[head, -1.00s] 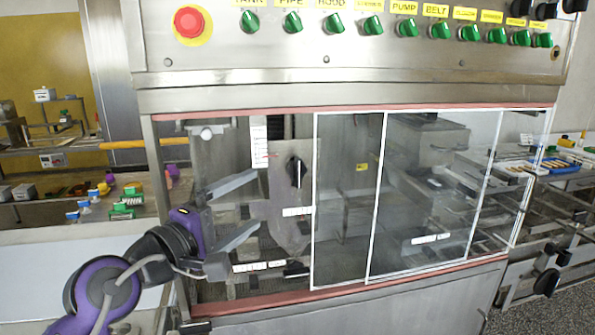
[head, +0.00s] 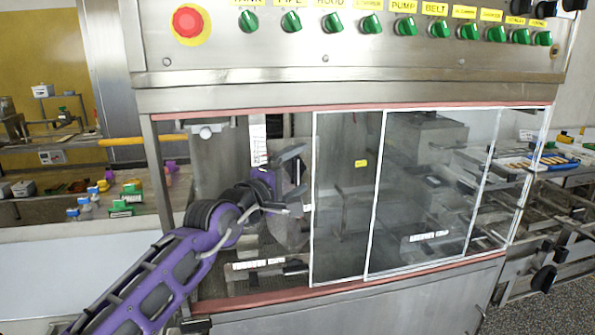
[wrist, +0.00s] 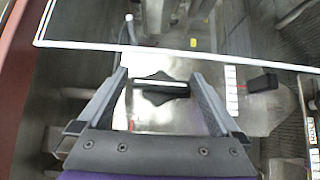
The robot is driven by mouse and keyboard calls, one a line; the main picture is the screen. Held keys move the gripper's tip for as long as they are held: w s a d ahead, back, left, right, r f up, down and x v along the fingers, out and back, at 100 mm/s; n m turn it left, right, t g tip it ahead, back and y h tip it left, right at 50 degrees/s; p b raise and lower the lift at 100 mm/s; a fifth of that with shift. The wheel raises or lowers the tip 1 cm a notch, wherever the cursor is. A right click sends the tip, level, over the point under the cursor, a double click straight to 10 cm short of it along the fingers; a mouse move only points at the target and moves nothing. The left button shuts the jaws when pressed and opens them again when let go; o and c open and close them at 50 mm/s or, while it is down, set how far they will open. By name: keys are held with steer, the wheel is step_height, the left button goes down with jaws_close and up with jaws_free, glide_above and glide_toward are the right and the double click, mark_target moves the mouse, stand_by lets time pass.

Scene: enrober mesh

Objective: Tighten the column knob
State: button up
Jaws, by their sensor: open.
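The column knob (wrist: 160,92) is black with a pale bar across it, mounted on a bare metal plate (wrist: 150,115) inside the machine. In the wrist view it lies between the two fingers of my gripper (wrist: 160,76), which is open, with a gap visible on each side of the knob. In the head view my gripper (head: 301,172) reaches through the open left part of the machine front, and its fingers and wrist hide most of the knob. How deep the fingers sit around the knob cannot be told.
White-edged clear panels (head: 375,200) cover the machine front just right of my gripper. A labelled block with a black handle (head: 296,267) sits low inside. A control panel with green knobs (head: 405,28) and a red stop button (head: 187,21) is above.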

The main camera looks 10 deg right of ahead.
steer(key=c, duration=1.2)
steer(key=shift+m+g+y, duration=1.1)
steer(key=shift+m+y, duration=0.7)
steer(key=o, duration=1.2)
steer(key=shift+a, duration=0.1)
